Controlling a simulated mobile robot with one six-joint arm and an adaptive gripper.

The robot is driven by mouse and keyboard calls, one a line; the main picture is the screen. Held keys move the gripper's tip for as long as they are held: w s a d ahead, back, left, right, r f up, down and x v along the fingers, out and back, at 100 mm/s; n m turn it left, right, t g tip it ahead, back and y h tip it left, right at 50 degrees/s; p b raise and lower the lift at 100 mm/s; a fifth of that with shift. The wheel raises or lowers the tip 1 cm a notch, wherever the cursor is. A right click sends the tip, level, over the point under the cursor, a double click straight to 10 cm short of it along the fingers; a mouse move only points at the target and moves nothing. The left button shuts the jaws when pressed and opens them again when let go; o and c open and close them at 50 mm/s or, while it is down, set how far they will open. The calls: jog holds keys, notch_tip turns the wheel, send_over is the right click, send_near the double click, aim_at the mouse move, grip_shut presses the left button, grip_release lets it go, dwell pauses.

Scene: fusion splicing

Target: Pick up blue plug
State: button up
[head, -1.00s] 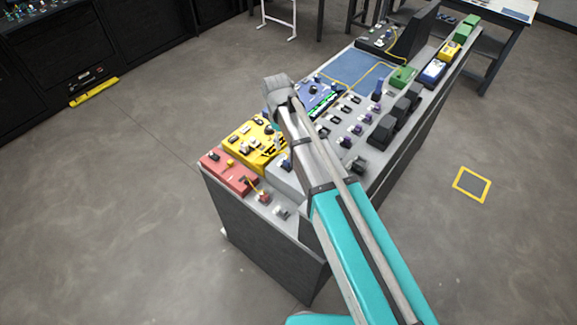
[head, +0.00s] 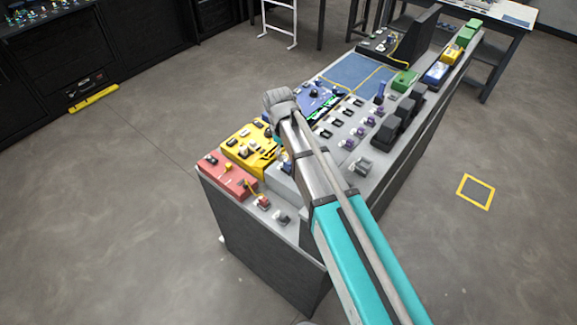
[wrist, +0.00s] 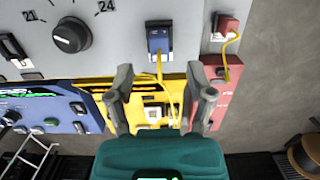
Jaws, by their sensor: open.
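The blue plug (wrist: 158,40) sits in a dark-framed socket on the grey panel in the wrist view, with a yellow cord running down from it. My gripper (wrist: 159,74) is open and empty. Its two fingers point towards the panel, one on each side of the cord, short of the plug in the picture. In the head view my arm reaches over the console, and a small blue piece, probably this plug, shows beside the arm (head: 286,163). My fingertips are hidden there.
A red plug (wrist: 226,27) with its own yellow cord sits right of the blue plug. A dial (wrist: 71,36) and a switch (wrist: 12,48) are to the left. Yellow (head: 250,146) and red (head: 227,175) modules line the console's near end. Open floor surrounds the console.

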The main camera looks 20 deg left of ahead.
aim_at(287, 161)
jog(key=shift+s+d+f+b, duration=0.1)
jog(key=shift+d+f+b, duration=0.1)
jog(key=shift+f+b, duration=1.1)
jog(key=shift+d+f+b, duration=0.15)
jog(key=shift+f+b, duration=1.15)
grip_shut()
